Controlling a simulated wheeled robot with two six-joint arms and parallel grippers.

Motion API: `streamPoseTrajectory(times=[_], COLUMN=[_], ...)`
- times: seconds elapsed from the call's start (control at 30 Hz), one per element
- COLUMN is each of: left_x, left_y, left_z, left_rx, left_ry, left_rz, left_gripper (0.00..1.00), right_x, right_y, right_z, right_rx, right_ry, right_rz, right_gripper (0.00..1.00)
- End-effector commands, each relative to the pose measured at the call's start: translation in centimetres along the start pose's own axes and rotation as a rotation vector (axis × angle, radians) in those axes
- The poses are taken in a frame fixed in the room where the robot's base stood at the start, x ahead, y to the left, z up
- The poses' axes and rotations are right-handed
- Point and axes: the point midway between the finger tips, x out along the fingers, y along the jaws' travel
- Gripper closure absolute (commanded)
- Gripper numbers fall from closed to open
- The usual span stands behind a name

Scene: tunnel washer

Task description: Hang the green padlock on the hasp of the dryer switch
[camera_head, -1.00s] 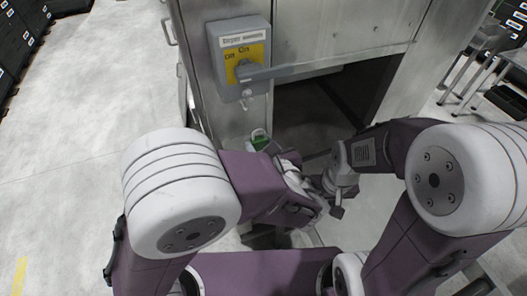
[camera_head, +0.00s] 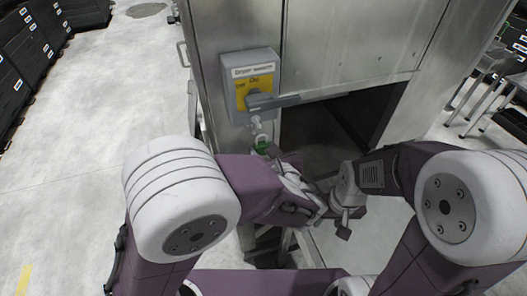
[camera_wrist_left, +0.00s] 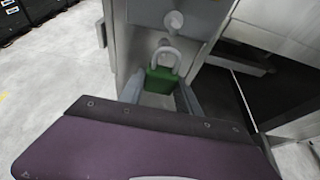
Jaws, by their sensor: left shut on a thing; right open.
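The grey dryer switch box (camera_head: 250,85) with its yellow plate and grey handle is on the metal cabinet's front. A small pale fitting (camera_head: 256,122), apparently the hasp, hangs below the box. A pale round part (camera_wrist_left: 173,21) shows above the padlock in the left wrist view. The green padlock (camera_head: 263,145) is just below the fitting, shackle up. In the left wrist view my left gripper (camera_wrist_left: 160,94) is shut on the padlock's green body (camera_wrist_left: 159,80). Whether the shackle touches the fitting, I cannot tell. My right gripper (camera_head: 343,222) is open and empty, lower right of the padlock.
A dark opening (camera_head: 335,125) lies in the cabinet, right of the switch. A bar handle (camera_head: 183,54) sticks out on the cabinet's left side. Dark crates (camera_head: 30,60) stand at far left, and a metal table (camera_head: 492,85) at right. The floor at left is clear.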

Motion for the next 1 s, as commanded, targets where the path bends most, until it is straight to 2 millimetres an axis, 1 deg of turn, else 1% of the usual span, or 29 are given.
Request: streamPoseTrajectory(times=[0.03, 0.53, 0.6, 0.73, 0.8, 1.0], left_x=[-0.3, -1.7, -0.9, 0.0, 0.5, 1.3], left_y=[0.0, 0.0, 0.1, 0.1, 0.0, 0.0], left_z=[0.7, 4.1, 3.8, 4.0, 3.6, 3.3], left_rx=[-0.001, -0.002, -0.002, -0.001, -0.001, -0.002], left_ry=[-0.001, -0.001, -0.001, 0.000, 0.000, -0.001], left_rz=[0.000, 0.000, 0.003, 0.002, 0.001, 0.001], left_gripper=[1.00, 1.00, 1.00, 1.00, 1.00, 1.00], right_x=[-0.7, -4.0, -3.4, -3.2, -2.6, -2.0], right_y=[0.0, -0.1, -0.1, -0.1, -0.1, 0.0], right_z=[-0.1, -0.4, -0.4, -0.3, -0.3, -0.2], right_rx=[0.000, 0.000, 0.000, 0.000, 0.000, 0.000], right_ry=[0.000, 0.000, 0.000, 0.000, 0.000, 0.000], right_rz=[0.000, 0.000, 0.000, 0.000, 0.000, 0.000], right_gripper=[0.56, 0.56, 0.56, 0.56, 0.56, 0.56])
